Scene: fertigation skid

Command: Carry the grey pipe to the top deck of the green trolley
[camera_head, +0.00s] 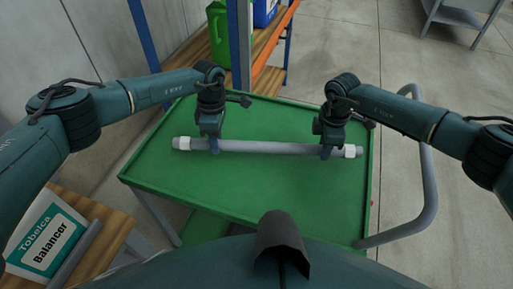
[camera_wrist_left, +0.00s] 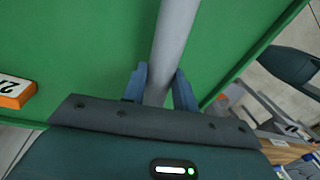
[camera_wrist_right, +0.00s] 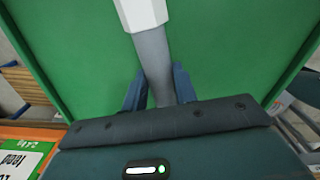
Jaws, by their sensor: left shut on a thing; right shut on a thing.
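The grey pipe (camera_head: 270,147), with a white collar near each end, lies crosswise over the green top deck of the trolley (camera_head: 255,190). My left gripper (camera_head: 214,148) is shut on the pipe just inside its left collar. My right gripper (camera_head: 327,151) is shut on it near the right collar. The left wrist view shows the pipe (camera_wrist_left: 174,35) between the left fingers (camera_wrist_left: 160,88). The right wrist view shows the pipe (camera_wrist_right: 153,62) and a collar beyond the right fingers (camera_wrist_right: 158,90). I cannot tell whether the pipe touches the deck.
The trolley's grey handle (camera_head: 430,185) curves up at the right. A wooden shelf at the back holds a green canister (camera_head: 218,38) and a blue one (camera_head: 264,12). The deck around the pipe is clear.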

